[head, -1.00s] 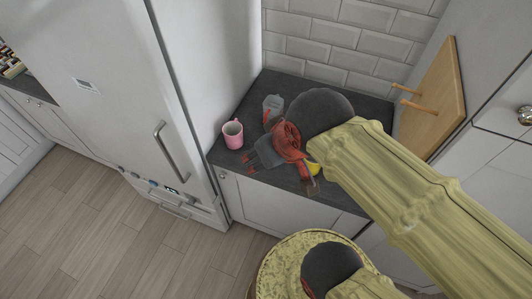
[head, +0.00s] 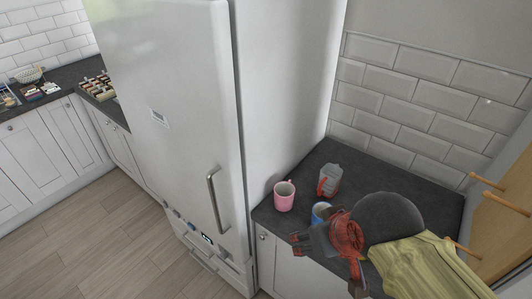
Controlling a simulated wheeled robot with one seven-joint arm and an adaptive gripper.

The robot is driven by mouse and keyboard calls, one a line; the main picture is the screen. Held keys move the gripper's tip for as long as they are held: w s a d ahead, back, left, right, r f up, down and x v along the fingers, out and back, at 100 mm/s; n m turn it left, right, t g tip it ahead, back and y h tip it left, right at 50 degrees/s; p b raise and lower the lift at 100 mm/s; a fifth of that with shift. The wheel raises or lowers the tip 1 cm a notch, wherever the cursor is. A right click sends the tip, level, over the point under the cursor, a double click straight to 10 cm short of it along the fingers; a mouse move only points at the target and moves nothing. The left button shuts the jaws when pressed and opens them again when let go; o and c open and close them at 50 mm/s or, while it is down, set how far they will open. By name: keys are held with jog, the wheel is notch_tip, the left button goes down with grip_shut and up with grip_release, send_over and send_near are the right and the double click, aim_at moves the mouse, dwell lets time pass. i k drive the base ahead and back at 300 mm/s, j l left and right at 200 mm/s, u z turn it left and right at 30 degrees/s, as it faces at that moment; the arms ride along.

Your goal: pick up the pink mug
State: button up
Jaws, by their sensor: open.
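The pink mug (head: 284,197) stands upright on the slate worktop (head: 340,160), near its left end beside the tall white fridge. My gripper (head: 328,265), red and dark grey, is in front of and to the right of the mug in the head view. Its fingers are spread apart with nothing seen between them. It is not touching the pink mug, which is in full view. My wrist and arm cover the front right part of the worktop.
A blue mug (head: 321,212) stands right of the pink mug, partly hidden by my gripper. A clear jug with red parts (head: 329,181) stands behind it. The fridge (head: 200,120) walls off the left; a wooden board with pegs (head: 505,235) is at right.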

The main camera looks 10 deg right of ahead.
aim_at(284, 191)
jog(key=z, duration=1.45)
jog(key=i+j, duration=0.1)
jog(key=j, duration=0.15)
jog(key=i+j+z, duration=0.1)
jog(key=j, duration=0.1)
